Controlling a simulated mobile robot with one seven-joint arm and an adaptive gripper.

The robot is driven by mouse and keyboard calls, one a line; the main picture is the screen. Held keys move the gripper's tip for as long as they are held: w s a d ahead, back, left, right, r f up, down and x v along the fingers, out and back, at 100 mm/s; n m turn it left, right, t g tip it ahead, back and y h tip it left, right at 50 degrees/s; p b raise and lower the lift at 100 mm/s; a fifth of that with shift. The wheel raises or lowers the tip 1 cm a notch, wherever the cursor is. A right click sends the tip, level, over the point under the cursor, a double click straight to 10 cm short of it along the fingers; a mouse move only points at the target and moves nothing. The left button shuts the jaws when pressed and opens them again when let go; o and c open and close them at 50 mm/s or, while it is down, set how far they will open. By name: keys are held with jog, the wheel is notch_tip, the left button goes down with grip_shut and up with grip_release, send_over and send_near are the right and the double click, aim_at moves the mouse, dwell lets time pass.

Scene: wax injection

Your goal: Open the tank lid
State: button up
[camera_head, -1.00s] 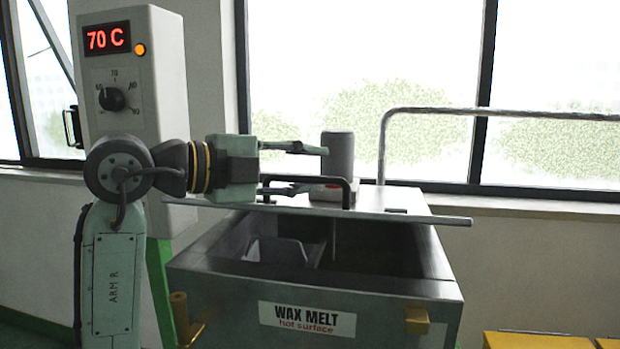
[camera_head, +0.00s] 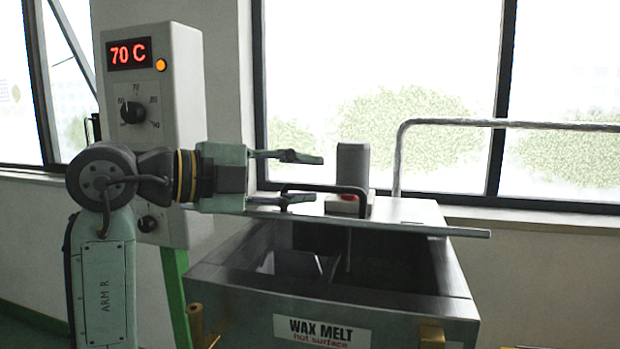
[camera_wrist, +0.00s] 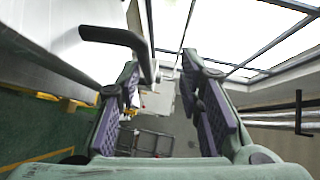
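The wax melt tank (camera_head: 240,290) stands ahead, its front part uncovered and its dark inside showing. The lid (camera_head: 415,212) is a flat grey plate lying level over the back part. A black bar handle (camera_head: 325,187) rises from it; in the wrist view the handle (camera_wrist: 125,38) bends down near the left finger. My gripper (camera_head: 305,178) is open at the handle's left, one finger above the bar and one lower, the lower overlapping the handle in the picture. In the wrist view my gripper (camera_wrist: 165,95) has its fingers wide apart; whether it touches the handle cannot be told.
A grey cylinder (camera_head: 353,165) with a red-marked base stands on the lid behind the handle. A bent metal pipe (camera_head: 480,124) runs behind at right. A control box (camera_head: 180,100) reading 70 C stands at left. Windows are behind.

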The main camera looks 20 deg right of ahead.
jog(key=a+r+p, duration=0.2)
jog(key=a+r, duration=0.1)
jog(key=a, duration=0.5)
jog(key=shift+s+p, duration=0.35)
jog(key=shift+s, duration=0.1)
jog(key=shift+r, duration=0.1)
dwell(0.5)
